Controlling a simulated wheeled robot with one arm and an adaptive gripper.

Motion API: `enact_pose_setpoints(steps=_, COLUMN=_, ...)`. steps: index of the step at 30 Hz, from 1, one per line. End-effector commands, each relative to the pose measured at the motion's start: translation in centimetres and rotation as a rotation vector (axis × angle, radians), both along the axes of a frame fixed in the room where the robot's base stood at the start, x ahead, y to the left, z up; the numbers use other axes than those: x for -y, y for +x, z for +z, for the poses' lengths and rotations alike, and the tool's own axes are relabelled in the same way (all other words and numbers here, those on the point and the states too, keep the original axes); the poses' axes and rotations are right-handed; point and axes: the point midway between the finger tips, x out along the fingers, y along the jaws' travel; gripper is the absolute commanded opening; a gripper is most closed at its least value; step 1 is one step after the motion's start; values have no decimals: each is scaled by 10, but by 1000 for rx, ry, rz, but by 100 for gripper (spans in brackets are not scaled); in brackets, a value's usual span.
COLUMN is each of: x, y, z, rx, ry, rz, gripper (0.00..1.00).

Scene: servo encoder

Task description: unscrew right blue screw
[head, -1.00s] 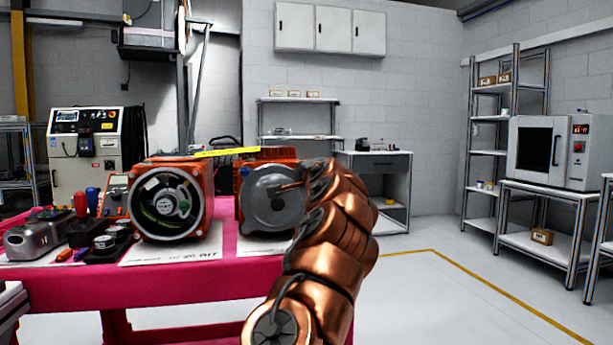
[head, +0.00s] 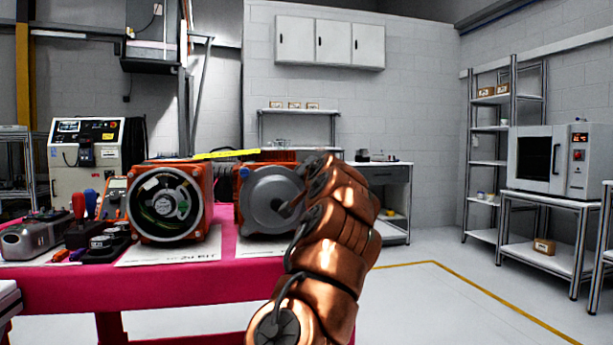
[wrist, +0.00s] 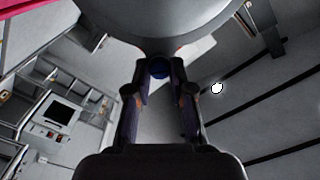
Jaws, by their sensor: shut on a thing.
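The right motor, an orange housing with a round grey cover (head: 268,198), stands on the pink table. One blue screw (head: 243,172) shows at the cover's upper left in the head view. In the wrist view the grey cover (wrist: 165,25) fills the top. A blue screw (wrist: 158,68) at its edge sits between the two fingertips of my gripper (wrist: 159,75), which is shut on it. My copper arm hides the cover's right edge and that screw there.
A second orange motor (head: 168,203) with an open round face stands to the left on the pink table (head: 160,284). A yellow strip (head: 226,154) lies above the motors. Tools and a grey device (head: 36,235) crowd the table's left end. Floor to the right is clear.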

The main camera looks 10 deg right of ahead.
Motion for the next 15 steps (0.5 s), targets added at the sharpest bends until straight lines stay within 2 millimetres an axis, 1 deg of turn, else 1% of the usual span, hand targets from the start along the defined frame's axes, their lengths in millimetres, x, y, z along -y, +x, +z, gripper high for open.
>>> enact_pose_setpoints(steps=10, x=-1, y=0, z=2, rx=3, ry=-1, rz=2, gripper=0)
enact_pose_setpoints(steps=11, x=-1, y=0, z=2, rx=3, ry=0, rz=2, gripper=25)
enact_pose_setpoints(steps=15, x=-1, y=0, z=2, rx=3, ry=0, rz=1, gripper=39)
